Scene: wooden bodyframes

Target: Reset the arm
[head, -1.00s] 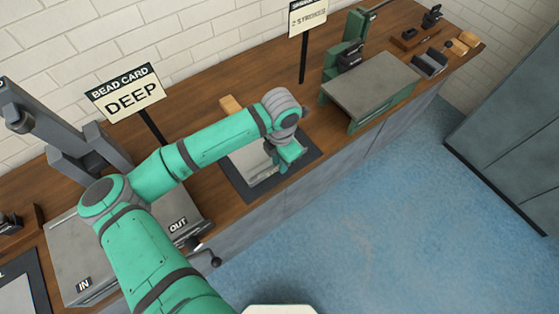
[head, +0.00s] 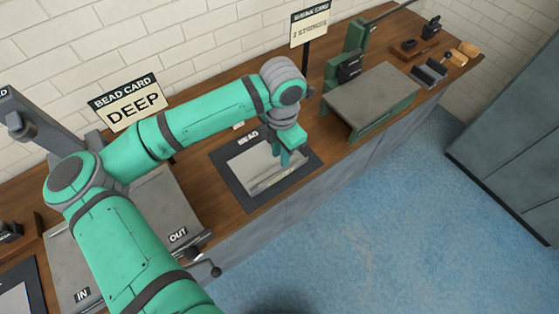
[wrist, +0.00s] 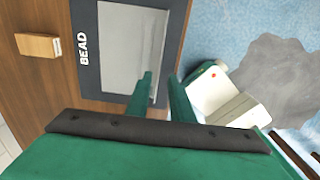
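My gripper (head: 287,157) hangs over the right part of the dark mat marked BEAD (head: 226,176) on the wooden bench. In the wrist view my gripper (wrist: 162,88) has two green fingers with a gap between them, and nothing is held there. A flat grey metal panel (head: 250,167) lies on the mat. It also shows in the wrist view (wrist: 125,45), beyond the fingertips. My arm stretches from the lower left across the bench, bent at the elbow.
A grey machine bed with IN and OUT labels (head: 165,205) and a crank (head: 207,267) is at the left. A green-framed machine with a grey table (head: 372,98) stands right of the mat. DEEP sign (head: 130,103) stands behind my arm. Blue floor (head: 380,230) is clear; a dark cabinet (head: 510,120) is right.

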